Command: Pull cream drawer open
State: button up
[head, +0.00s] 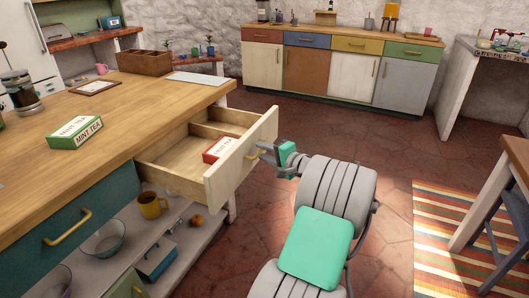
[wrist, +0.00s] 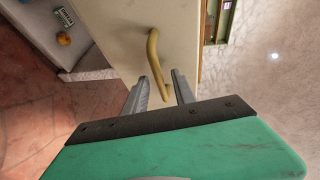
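The cream drawer (head: 240,165) stands pulled well out from the wooden-topped counter (head: 180,100) in the head view. Inside are a wooden divider and a red-and-white tea box (head: 220,149). Its front panel (wrist: 180,30) also fills the upper middle of the wrist view, with the brass handle (wrist: 153,48) on it. My gripper (wrist: 160,82) is at the handle, with the fingers apart and the handle's near end between them. I see gaps beside the handle, and no clear grip. In the head view, my gripper (head: 264,149) is small and partly hidden by my arm.
A teal drawer (head: 75,220) is shut at the left. A green mint tea box (head: 75,132) is on the counter. Tiled floor is clear behind my arm; a striped rug (head: 440,240) lies right.

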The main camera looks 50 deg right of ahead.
jog(key=p+v, duration=0.1)
jog(key=v, duration=0.6)
jog(key=shift+s, duration=0.4)
jog(key=shift+a, duration=0.2)
